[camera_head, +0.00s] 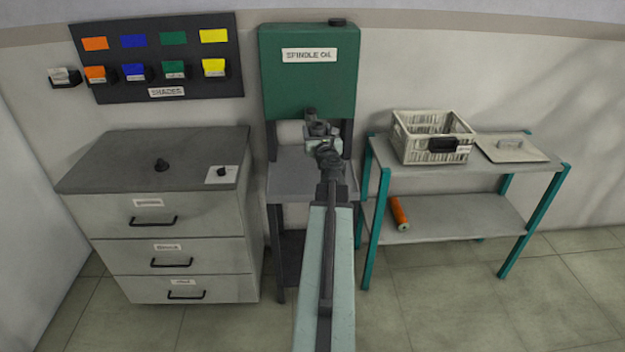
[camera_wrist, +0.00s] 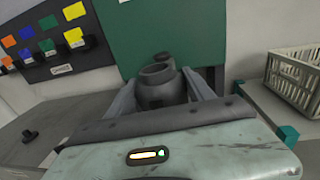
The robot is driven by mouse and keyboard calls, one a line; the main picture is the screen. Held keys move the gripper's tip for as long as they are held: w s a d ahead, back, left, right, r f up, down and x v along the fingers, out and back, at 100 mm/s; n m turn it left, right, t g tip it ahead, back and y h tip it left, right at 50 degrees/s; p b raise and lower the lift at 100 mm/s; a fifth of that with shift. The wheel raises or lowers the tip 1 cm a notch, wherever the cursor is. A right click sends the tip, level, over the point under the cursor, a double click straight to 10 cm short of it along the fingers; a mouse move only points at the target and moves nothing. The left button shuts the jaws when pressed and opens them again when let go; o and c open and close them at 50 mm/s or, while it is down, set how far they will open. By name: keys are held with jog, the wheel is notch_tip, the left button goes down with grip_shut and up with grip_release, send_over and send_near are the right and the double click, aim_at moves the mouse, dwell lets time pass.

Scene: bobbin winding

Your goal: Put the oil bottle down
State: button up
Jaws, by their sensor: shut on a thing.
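My gripper (camera_wrist: 164,98) is shut on the oil bottle (camera_wrist: 160,88), a dark grey vessel with an open round mouth and a side part at its right. The bottle looks roughly upright between the fingers. In the head view the bottle (camera_head: 318,128) shows just beyond my gripper (camera_head: 324,147), in front of the green spindle oil tank (camera_head: 308,85) and over the grey stand (camera_head: 290,182). The bottle's base is hidden, so I cannot tell whether it touches the stand.
The shade board (camera_head: 165,50) hangs at left.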

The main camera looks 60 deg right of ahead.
jog(key=w+a+f+b, duration=0.2)
jog(key=w+f+b, duration=0.1)
jog(key=f+b, duration=0.5)
jog(key=w+a+f+b, duration=0.3)
jog(key=w+f+b, duration=0.1)
jog(key=f+b, duration=0.45)
jog(key=d+f+b, duration=0.1)
jog(key=d, duration=0.4)
jog(key=w+d+f+b, duration=0.1)
jog(key=d+f+b, duration=0.1)
jog(key=d, duration=0.4)
jog(key=w+d+f+b, duration=0.1)
jog(key=d+f, duration=0.1)
jog(key=d, duration=0.3)
jog(key=shift+w+d+f, duration=0.15)
jog(key=shift+w+f, duration=0.05)
jog(key=shift+r, duration=0.25)
jog(key=shift+f, duration=0.2)
jog(key=o, duration=1.6)
jog(key=shift+o, duration=0.2)
jog(key=shift+r, duration=0.1)
